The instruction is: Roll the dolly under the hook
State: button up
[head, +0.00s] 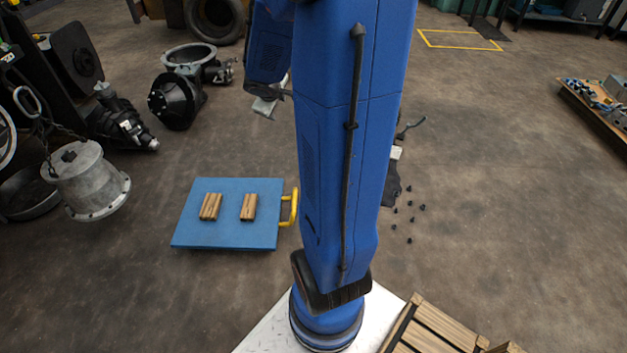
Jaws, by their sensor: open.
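The dolly (228,232) is a flat blue platform on the floor, left of my arm. Two small wooden blocks (248,207) lie apart on its top. A yellow handle (294,207) is on its right edge, close beside my arm in the picture. At the far left, a grey ring or hook-like fitting (28,101) with dark chain shows above a grey flanged drum (85,182). I cannot tell whether the drum hangs or stands. The dolly is right of and nearer than the drum, with floor between.
Dark machine parts (178,97) and a tyre (215,18) lie at the back left. Small black pieces (410,215) are scattered right of my arm. A wooden pallet (440,325) is at the bottom right, a loaded one (597,108) at far right. Floor between is clear.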

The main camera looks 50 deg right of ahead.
jog(key=d+f+n+y, duration=0.2)
jog(key=d+f, duration=0.2)
jog(key=f, duration=0.5)
jog(key=d+f+n+y, duration=0.1)
jog(key=d+f, duration=0.4)
jog(key=f, duration=0.4)
jog(key=s+f+n+g+y, duration=0.1)
jog(key=s+f, duration=0.3)
jog(key=f, duration=0.4)
jog(key=s+a+f+n+g+y, duration=0.1)
jog(key=s+f+y, duration=0.3)
jog(key=f, duration=0.5)
jog(key=shift+s, duration=0.55)
jog(key=shift+a, duration=0.1)
